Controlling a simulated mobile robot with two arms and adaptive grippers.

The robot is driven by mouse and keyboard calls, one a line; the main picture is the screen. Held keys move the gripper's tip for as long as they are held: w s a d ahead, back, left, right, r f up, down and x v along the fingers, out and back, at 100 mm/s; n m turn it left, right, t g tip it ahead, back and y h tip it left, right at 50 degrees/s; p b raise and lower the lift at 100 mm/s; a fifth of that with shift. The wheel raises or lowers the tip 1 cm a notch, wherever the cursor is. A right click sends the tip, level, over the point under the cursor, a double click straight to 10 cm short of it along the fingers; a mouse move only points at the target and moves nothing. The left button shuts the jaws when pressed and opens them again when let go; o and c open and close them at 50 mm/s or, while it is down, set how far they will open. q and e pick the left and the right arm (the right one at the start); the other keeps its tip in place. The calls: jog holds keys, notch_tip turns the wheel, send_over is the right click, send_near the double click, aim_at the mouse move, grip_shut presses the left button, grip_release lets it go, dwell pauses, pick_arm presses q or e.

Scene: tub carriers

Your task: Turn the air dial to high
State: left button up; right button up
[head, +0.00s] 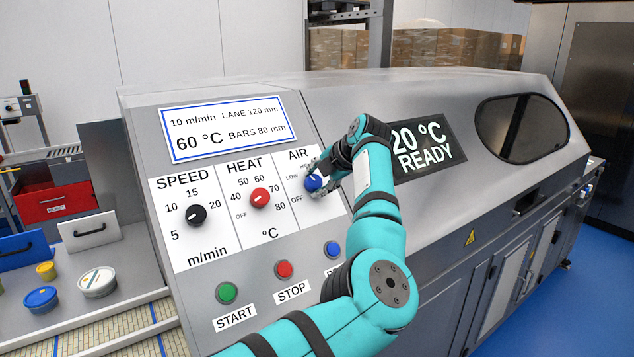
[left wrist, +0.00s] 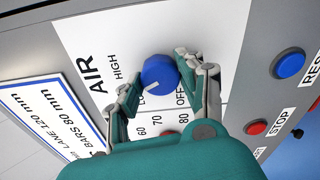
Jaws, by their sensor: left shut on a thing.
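The blue air dial (head: 313,183) is on the machine's sloped panel, under the AIR label, with OFF, LOW and HIGH around it. My left gripper (head: 322,177) is shut on the dial, one finger at each side. The left wrist view shows the dial (left wrist: 160,74) between the fingertips of my left gripper (left wrist: 159,68). The dial's white mark points about toward LOW, which a finger partly covers in that view. HIGH stands clear beside the dial there. My right gripper is in neither view.
The red heat dial (head: 260,198) and black speed dial (head: 195,215) are left of the air dial. Green start (head: 227,292), red stop (head: 284,269) and blue (head: 332,249) buttons lie below. Tubs (head: 97,283) stand at the lower left.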

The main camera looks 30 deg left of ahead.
pick_arm(q)
jog(key=m, duration=0.4)
jog(key=shift+m, duration=1.5)
jog(key=o, duration=1.1)
jog(key=shift+f, duration=0.1)
jog(key=shift+o, duration=0.2)
jog(key=v, duration=1.2)
jog(key=shift+d, duration=0.15)
jog(key=shift+f, duration=0.1)
